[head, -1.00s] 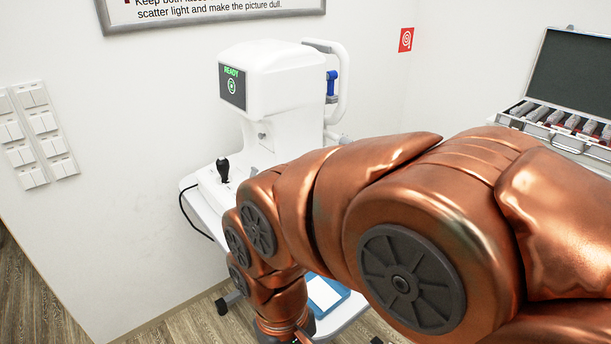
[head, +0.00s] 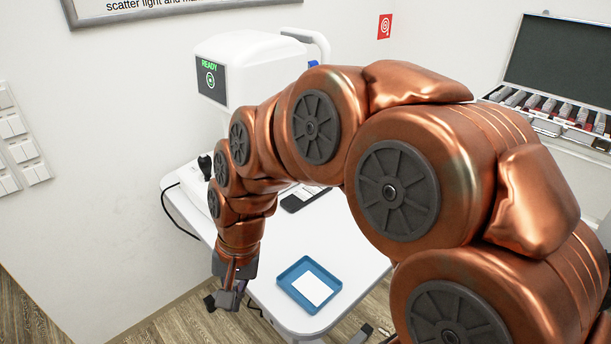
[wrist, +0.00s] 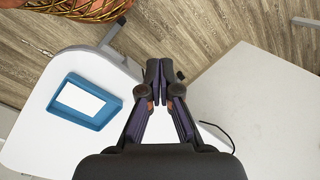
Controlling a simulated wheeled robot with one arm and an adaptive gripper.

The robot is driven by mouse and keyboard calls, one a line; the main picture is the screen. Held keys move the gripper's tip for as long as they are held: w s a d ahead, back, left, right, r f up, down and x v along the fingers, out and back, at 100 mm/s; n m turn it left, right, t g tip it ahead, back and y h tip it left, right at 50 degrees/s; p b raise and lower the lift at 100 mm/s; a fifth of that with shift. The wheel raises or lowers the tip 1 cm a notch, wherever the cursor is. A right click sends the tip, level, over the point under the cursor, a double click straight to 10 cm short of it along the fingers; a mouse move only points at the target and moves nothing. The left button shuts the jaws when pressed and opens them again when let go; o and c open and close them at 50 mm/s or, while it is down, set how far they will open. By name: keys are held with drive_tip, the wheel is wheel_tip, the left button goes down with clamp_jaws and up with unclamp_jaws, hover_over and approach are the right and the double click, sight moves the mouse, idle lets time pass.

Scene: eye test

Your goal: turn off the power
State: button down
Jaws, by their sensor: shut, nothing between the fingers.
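The white eye-test machine (head: 262,62) stands on a white table at the wall. Its screen (head: 211,79) is lit and reads READY in green. A black joystick (head: 205,166) shows left of my arm; my arm hides much of the machine's lower part. White switch panels (head: 22,150) are on the left wall, cut by the picture edge. No switch marked as power can be made out. My gripper (head: 232,296) points down by the table's left edge, apart from the machine. In the wrist view my gripper (wrist: 160,75) is shut and empty, its fingertips together.
The white table (head: 345,240) carries a blue tray (head: 284,281) with a white sheet; the tray also shows in the wrist view (wrist: 97,119). A black cable (head: 172,215) hangs from the table's left side. An open lens case (head: 545,105) stands at right.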

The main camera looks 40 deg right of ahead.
drive_tip(key=w+d+r+m+t+p, duration=0.1)
drive_tip(key=w+d+m+t, duration=0.5)
drive_tip(key=w+d+m, duration=1)
drive_tip(key=d+f+m+t+h, duration=0.1)
drive_tip(key=d+m, duration=0.5)
drive_tip(key=d, duration=0.7)
drive_tip(key=s+d+f+m+t+h+p, duration=0.1)
drive_tip(key=d+m+h, duration=0.1)
drive_tip(key=d+m, duration=0.5)
drive_tip(key=d, duration=0.6)
drive_tip(key=shift+f+t+h, duration=0.15)
drive_tip(key=shift+t+h, duration=0.15)
drive_tip(key=shift+h, duration=0.1)
approach(306, 186)
drive_tip(key=x, duration=0.4)
drive_tip(key=shift+p, duration=0.35)
drive_tip(key=w, duration=0.2)
drive_tip(key=shift+w+d+f, duration=0.15)
drive_tip(key=shift+w+f, duration=0.05)
drive_tip(key=shift+w, duration=0.15)
drive_tip(key=shift+w+d, duration=0.15)
drive_tip(key=shift+w, duration=0.7)
